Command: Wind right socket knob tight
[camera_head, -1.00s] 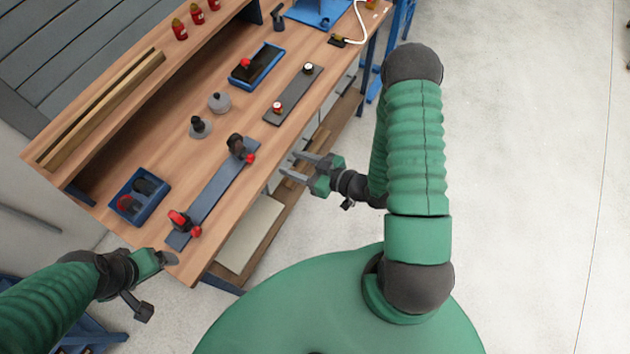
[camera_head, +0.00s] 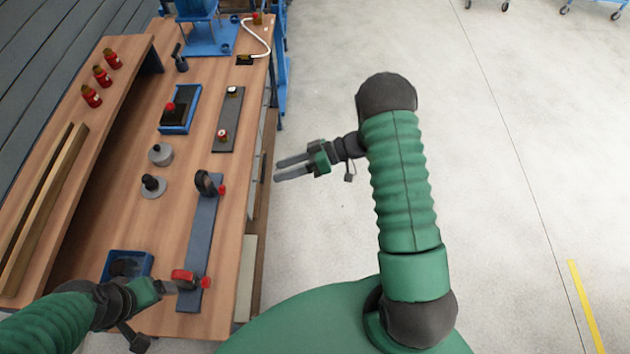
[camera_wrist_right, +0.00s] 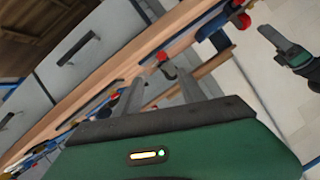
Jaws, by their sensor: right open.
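A long blue-grey rail (camera_head: 201,235) lies along the bench's near edge. At its far end stands a dark round socket (camera_head: 204,182) with a small red knob (camera_head: 222,190) on its side. At its near end is a red clamp-like socket (camera_head: 183,279) with another red knob (camera_head: 206,282). Which one the task calls right is not marked. My right gripper (camera_head: 277,171) is open and empty, off the bench edge over the floor, apart from both knobs. It also shows in the right wrist view (camera_wrist_right: 158,88). My left gripper (camera_head: 168,287) is beside the red socket; its jaws are unclear.
A dark plate (camera_head: 228,115) with two knobs, a blue tray (camera_head: 181,108), grey round pieces (camera_head: 160,154) and a blue bin (camera_head: 143,263) share the bench (camera_head: 187,215). A raised shelf runs behind. Open floor (camera_head: 520,220) lies right.

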